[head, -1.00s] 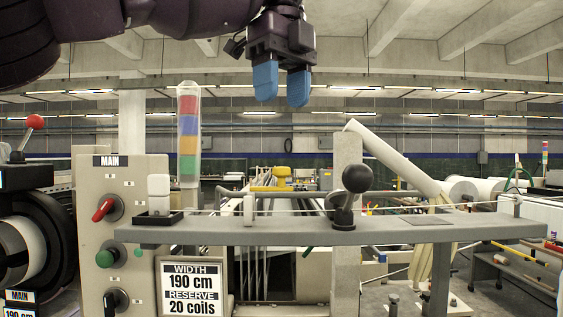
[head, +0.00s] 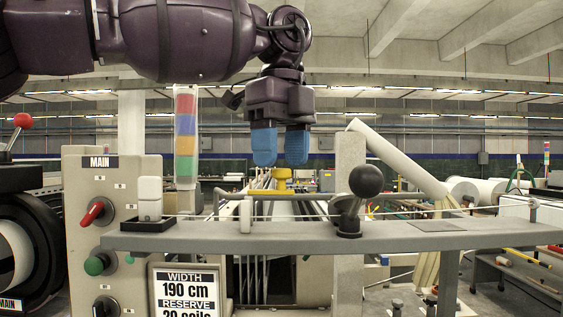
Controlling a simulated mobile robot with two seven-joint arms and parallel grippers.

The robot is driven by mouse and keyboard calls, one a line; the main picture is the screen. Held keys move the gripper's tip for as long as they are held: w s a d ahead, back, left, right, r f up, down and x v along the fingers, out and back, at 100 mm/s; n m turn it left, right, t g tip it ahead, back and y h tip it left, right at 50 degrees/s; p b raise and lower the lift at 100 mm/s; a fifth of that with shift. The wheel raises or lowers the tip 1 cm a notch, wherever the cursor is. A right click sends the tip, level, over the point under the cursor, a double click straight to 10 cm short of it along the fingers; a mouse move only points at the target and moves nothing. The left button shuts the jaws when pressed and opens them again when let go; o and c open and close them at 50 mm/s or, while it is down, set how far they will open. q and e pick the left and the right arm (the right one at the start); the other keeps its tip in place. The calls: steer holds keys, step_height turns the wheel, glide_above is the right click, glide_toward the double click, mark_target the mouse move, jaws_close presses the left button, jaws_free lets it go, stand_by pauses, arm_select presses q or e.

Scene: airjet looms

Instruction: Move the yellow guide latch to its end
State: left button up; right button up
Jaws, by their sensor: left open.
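The yellow guide latch (head: 282,179) stands upright behind the grey rail, near the middle of the head view. It has a wide flat knob on a short stem. My left gripper (head: 280,163) points straight down with its two blue fingers a gap apart. Its fingertips appear just above the knob in the picture, and nothing is between them. I cannot tell how far apart in depth the fingers and the knob are. My right gripper is not in view.
A grey rail (head: 300,238) crosses the front, with a black ball lever (head: 366,181) and a small white block (head: 246,216) on it. A grey post (head: 349,158) rises right of the gripper. The control panel (head: 110,190) stands at left.

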arm_select(q)
steer(key=shift+f, duration=0.85)
steer(key=c, duration=0.9)
steer(key=shift+s+m, duration=0.15)
steer(key=shift+m, duration=0.15)
steer(key=shift+c, duration=0.2)
steer(key=m, duration=0.1)
steer(key=s+m+b, duration=0.1)
steer(key=m, duration=0.1)
steer(key=shift+s+a+f, duration=0.1)
steer(key=shift+s+a, duration=0.05)
steer(key=shift+s, duration=0.05)
steer(key=m, duration=0.1)
steer(key=s+m, duration=0.1)
steer(key=m, duration=0.1)
steer(key=a+m, duration=0.1)
steer(key=m, duration=0.1)
steer(key=shift+s, duration=0.25)
steer(key=m, duration=0.1)
steer(key=s+a+m, duration=0.1)
steer(key=m, duration=0.1)
steer(key=shift+m, duration=0.3)
steer(key=shift+s+a+m+p, duration=0.1)
steer(key=shift+a+m+p, duration=0.35)
steer(key=shift+m, duration=1)
steer(key=shift+s+a+m+p, duration=0.1)
steer(key=shift+a+m, duration=0.6)
steer(key=shift+m, duration=0.75)
